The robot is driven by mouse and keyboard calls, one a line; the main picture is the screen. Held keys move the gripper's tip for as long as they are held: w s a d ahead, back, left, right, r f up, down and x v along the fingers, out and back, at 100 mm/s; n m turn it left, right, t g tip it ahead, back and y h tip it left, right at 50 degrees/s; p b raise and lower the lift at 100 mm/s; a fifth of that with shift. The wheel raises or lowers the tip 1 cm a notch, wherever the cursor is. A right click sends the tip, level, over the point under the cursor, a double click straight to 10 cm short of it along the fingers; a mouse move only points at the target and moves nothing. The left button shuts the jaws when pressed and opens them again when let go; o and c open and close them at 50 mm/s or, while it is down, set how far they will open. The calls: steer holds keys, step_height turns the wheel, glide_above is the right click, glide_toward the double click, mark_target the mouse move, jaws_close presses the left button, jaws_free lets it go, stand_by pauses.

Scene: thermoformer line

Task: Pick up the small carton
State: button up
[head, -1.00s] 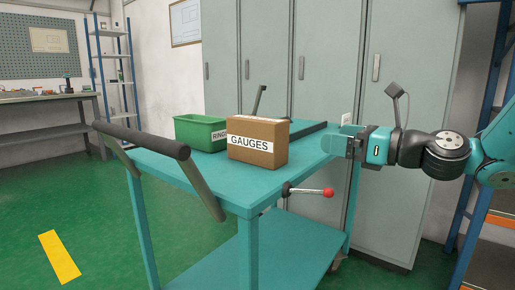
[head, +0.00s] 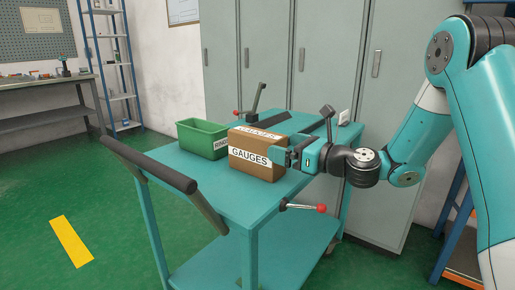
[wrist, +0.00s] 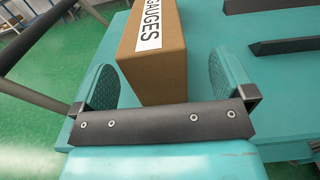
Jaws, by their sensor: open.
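The small carton (head: 256,161) is a brown box labelled GAUGES, standing on the teal cart top (head: 232,196). My gripper (head: 283,156) is at the carton's right end in the head view. In the wrist view the carton (wrist: 163,72) reaches in between the two open teal fingers of my gripper (wrist: 161,82). A gap shows between the left finger and the carton, and a gap shows on the right side too. The carton's far end lies beyond the top of the wrist view.
A green bin (head: 203,138) stands just left of the carton. A lever with a red ball knob (head: 321,208) sticks out at the cart's front edge. The cart's dark push handle (head: 150,165) is at left. Lockers (head: 270,60) stand behind.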

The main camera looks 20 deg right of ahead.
steer(key=x, duration=0.5)
steer(key=shift+a+f, duration=0.25)
steer(key=shift+a, duration=0.1)
steer(key=c, duration=1.2)
step_height(320, 180, up, 20)
steer(key=p, duration=0.7)
